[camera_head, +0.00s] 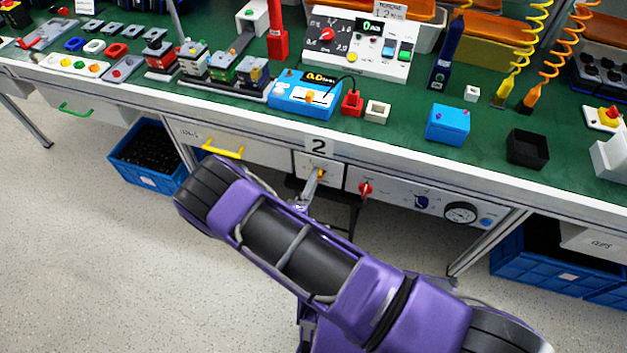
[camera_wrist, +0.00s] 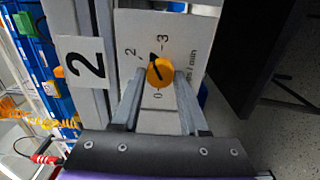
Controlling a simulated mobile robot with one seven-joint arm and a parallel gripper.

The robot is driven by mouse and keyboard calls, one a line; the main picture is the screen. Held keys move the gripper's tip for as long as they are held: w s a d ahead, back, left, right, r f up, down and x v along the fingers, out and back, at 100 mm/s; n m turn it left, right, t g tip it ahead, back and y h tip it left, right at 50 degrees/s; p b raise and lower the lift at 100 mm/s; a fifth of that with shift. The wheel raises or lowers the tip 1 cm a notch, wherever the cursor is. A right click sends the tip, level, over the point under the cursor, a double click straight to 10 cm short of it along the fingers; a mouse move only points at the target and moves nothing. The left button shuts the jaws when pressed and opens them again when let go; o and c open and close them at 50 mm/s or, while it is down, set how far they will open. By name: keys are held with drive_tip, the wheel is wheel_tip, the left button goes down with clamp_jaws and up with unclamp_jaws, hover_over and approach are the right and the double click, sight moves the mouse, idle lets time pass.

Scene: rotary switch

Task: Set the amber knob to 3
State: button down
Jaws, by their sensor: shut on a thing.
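The amber knob (camera_wrist: 160,73) sits on a pale dial plate (camera_wrist: 185,30) in the wrist view. Its black pointer leans up and slightly left, and appears to lie between the marks 2 and 3. A 0 is printed below the knob. My gripper (camera_wrist: 159,76) has one finger on each side of the knob and is shut on it. In the head view the knob (camera_head: 321,173) shows small on the panel under the plate numbered 2 (camera_head: 318,146), with my gripper (camera_head: 314,182) at it. My purple arm hides the area below.
A red switch (camera_head: 366,189) and a round gauge (camera_head: 461,213) are on the panel to the right. A drawer with a yellow handle (camera_head: 222,149) is to the left. The bench edge (camera_head: 420,172) runs above. Blue crates (camera_head: 150,158) stand below the bench.

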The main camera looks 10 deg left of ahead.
drive_tip(key=m, duration=0.5)
drive_tip(key=shift+m, duration=0.4)
idle(0.4)
drive_tip(key=shift+c, duration=2.2)
unclamp_jaws()
drive_tip(key=shift+s, duration=0.1)
drive_tip(key=s+a, duration=0.1)
drive_tip(key=s, duration=1.6)
drive_tip(key=shift+a+p, duration=0.15)
drive_tip(key=shift+p, duration=0.15)
drive_tip(key=shift+s+r, duration=0.1)
